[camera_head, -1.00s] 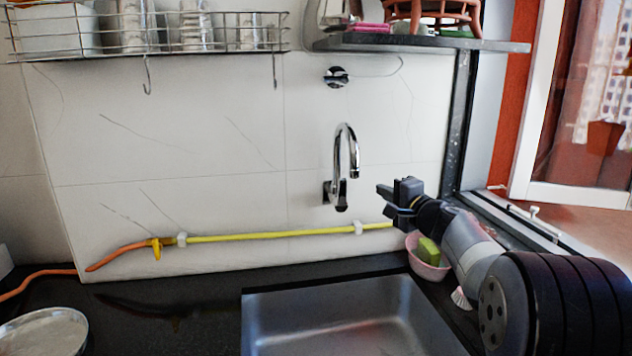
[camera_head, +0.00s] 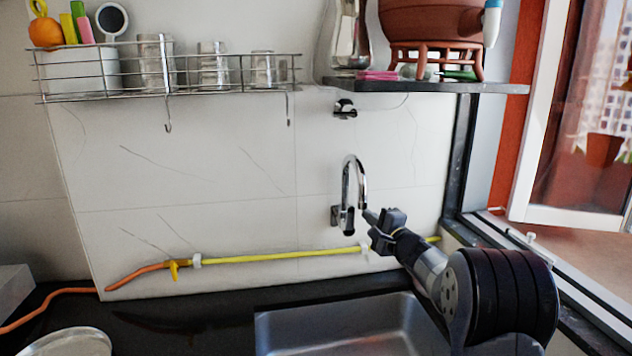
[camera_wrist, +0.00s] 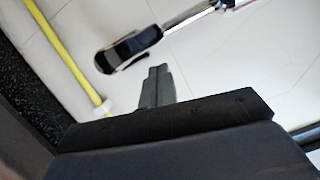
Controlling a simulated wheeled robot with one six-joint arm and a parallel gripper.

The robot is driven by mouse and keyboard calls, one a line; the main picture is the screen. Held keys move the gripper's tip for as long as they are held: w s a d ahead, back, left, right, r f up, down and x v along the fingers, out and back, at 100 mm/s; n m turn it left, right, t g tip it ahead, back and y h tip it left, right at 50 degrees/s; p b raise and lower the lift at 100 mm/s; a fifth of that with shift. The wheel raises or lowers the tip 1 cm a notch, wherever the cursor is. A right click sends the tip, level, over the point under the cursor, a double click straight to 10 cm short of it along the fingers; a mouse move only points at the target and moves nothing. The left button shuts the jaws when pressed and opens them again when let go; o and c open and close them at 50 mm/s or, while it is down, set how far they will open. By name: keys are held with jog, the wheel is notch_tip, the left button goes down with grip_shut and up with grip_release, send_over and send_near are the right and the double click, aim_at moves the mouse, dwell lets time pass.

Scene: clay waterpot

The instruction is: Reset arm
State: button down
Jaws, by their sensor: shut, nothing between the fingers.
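My gripper (camera_head: 371,217) is in front of the white tiled wall, just right of the chrome faucet (camera_head: 349,193) and above the sink's back edge. In the wrist view its fingers (camera_wrist: 157,87) are together with nothing between them. The faucet's dark outlet (camera_wrist: 125,52) shows close beyond the fingertips there; I cannot tell whether they touch. My arm comes in from the lower right of the head view.
The metal sink (camera_head: 340,330) lies below. A yellow hose (camera_head: 285,255) runs along the wall. A wire rack (camera_head: 170,75) hangs upper left. A shelf (camera_head: 425,86) with a brown clay pot (camera_head: 430,22) is upper right, beside the open window (camera_head: 575,110).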

jog(key=m+p, duration=0.1)
jog(key=p, duration=0.1)
jog(key=d+f+m+p, duration=0.1)
jog(key=p, duration=0.2)
jog(key=m+p, duration=0.1)
jog(key=p, duration=0.1)
jog(key=shift+w+d+f+m+t, duration=0.2)
jog(key=shift+w+d+m+t, duration=0.1)
jog(key=shift+t, duration=0.1)
jog(key=shift+f, duration=0.1)
